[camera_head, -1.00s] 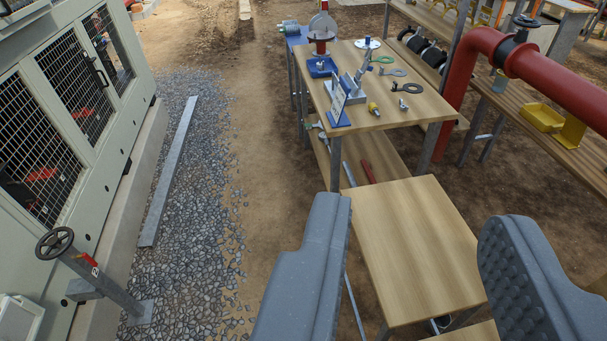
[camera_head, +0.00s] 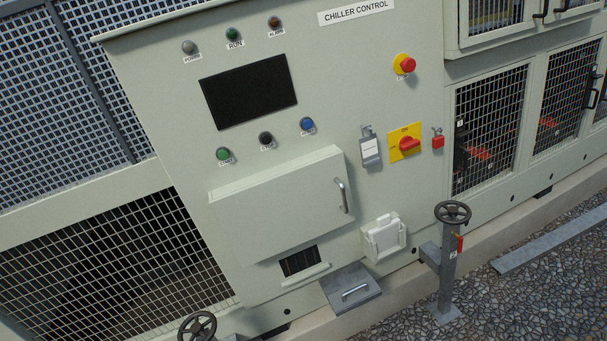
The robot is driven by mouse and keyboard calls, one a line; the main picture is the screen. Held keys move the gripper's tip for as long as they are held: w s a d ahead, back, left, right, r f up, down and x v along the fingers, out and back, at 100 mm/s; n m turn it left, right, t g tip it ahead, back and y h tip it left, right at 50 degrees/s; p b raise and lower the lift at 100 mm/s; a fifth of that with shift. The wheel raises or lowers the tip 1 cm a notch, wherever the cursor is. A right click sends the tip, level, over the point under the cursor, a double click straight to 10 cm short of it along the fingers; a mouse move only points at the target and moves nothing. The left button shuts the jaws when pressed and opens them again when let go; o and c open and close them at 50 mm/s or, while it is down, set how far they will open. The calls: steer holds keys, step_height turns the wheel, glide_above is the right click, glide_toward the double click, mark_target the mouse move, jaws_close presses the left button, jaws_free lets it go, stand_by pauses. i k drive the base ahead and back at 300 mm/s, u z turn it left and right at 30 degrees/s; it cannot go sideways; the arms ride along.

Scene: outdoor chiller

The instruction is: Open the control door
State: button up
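The control door (camera_head: 278,208) is a pale grey-green panel low on the chiller control cabinet (camera_head: 330,85). It looks shut and stands out a little from the cabinet front. A curved metal handle (camera_head: 343,195) is on its right side. A small dark slotted opening (camera_head: 300,262) shows just below the door. My gripper is out of view, so its state and its distance from the door do not show.
Above the door are a dark screen (camera_head: 248,92) and several buttons. To the right are a red-yellow rotary switch (camera_head: 405,143) and an emergency stop (camera_head: 405,65). Handwheel posts (camera_head: 447,260) stand in front, and gravel (camera_head: 530,300) lies at lower right.

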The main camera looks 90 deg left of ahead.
mark_target(268, 218)
steer(key=u, duration=1)
steer(key=i, duration=0.55)
steer(key=u, duration=1.1)
